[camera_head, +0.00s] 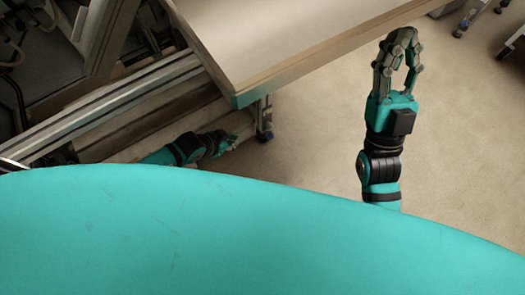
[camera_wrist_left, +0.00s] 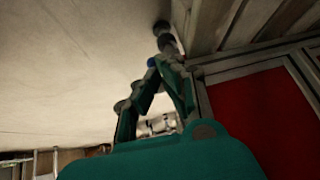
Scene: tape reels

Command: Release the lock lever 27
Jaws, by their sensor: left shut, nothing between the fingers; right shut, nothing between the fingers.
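My left gripper (camera_head: 228,143) is low beside the metal frame, near the corner of the table, in the head view. Its fingers are small and dark there. In the left wrist view, the fingers of my left gripper (camera_wrist_left: 160,62) come together at their tips with nothing held. My right gripper (camera_head: 404,36) is raised over bare floor on the right of the head view, its fingertips together and empty. I cannot make out lock lever 27 in either view.
A table (camera_head: 265,40) with a teal edge fills the top middle of the head view. A caster (camera_head: 264,133) stands under its near corner. A metal frame (camera_head: 120,105) runs along the left. A red panel (camera_wrist_left: 258,120) is right in the wrist view.

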